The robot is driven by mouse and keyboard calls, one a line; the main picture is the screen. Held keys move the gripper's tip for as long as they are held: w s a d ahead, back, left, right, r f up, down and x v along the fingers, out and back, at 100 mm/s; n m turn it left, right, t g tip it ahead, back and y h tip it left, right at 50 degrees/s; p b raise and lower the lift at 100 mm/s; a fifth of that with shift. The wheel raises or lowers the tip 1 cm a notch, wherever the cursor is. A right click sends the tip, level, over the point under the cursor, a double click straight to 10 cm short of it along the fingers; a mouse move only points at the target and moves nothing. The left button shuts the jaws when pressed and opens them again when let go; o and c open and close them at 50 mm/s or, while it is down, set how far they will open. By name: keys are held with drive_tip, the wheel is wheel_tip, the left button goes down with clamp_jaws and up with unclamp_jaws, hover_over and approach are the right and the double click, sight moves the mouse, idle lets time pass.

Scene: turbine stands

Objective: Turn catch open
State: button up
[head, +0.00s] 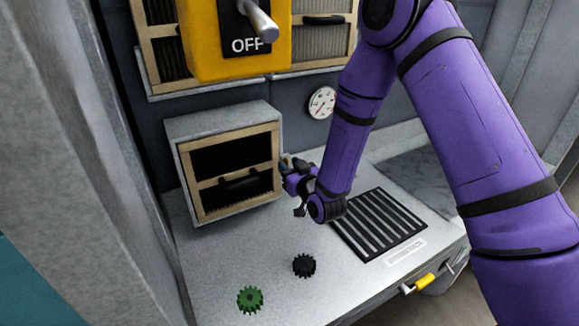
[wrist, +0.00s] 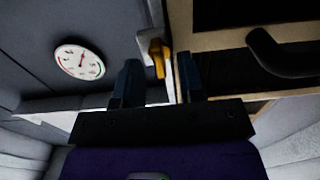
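A small yellow catch (wrist: 157,57) sits at the side edge of a grey box (head: 222,118) with a tan-framed front (head: 187,172). In the head view the catch is largely hidden by my gripper (head: 288,164), which is at the box's right side. In the wrist view my gripper (wrist: 158,78) has its two dark fingers apart. The catch shows in the gap between them, a little beyond the tips. Nothing is held, and I cannot tell whether a finger touches the catch.
A round gauge (head: 322,102) is on the back wall. A yellow OFF switch box (head: 235,45) hangs above. A green gear (head: 250,299), a black gear (head: 304,265) and a slotted grate (head: 378,225) are on the bench. A yellow handle (head: 424,282) is at its front edge.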

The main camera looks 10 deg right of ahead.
drive_tip(key=v, duration=1)
drive_tip(key=shift+s+d, duration=0.1)
drive_tip(key=shift+s, duration=0.05)
